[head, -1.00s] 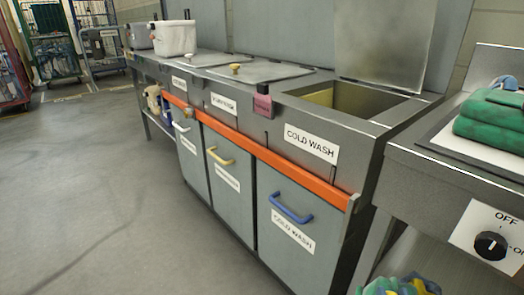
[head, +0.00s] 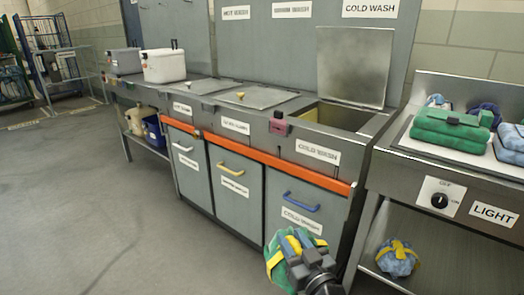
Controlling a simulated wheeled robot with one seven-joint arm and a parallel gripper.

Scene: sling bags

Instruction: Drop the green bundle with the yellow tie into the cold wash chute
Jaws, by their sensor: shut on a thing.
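The green bundle with the yellow tie (head: 274,262) is at the bottom middle of the head view, low in front of the cold wash cabinet door. My dark gripper (head: 297,258) is shut on it, partly covering it; some blue shows at its edge. The cold wash chute (head: 338,117) is the open rectangular hatch at the right end of the grey counter, with its metal lid (head: 352,66) standing up behind it. A COLD WASH label (head: 318,151) is on the front below the opening. The bundle is below and in front of the chute, apart from it.
Two other hatches have shut lids (head: 254,97). An orange rail (head: 262,155) runs along the front. At right, a LIGHT table (head: 398,143) holds a green bundle (head: 450,129) and bluish ones; a blue bundle with yellow tie (head: 397,258) lies below. Floor at left is clear.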

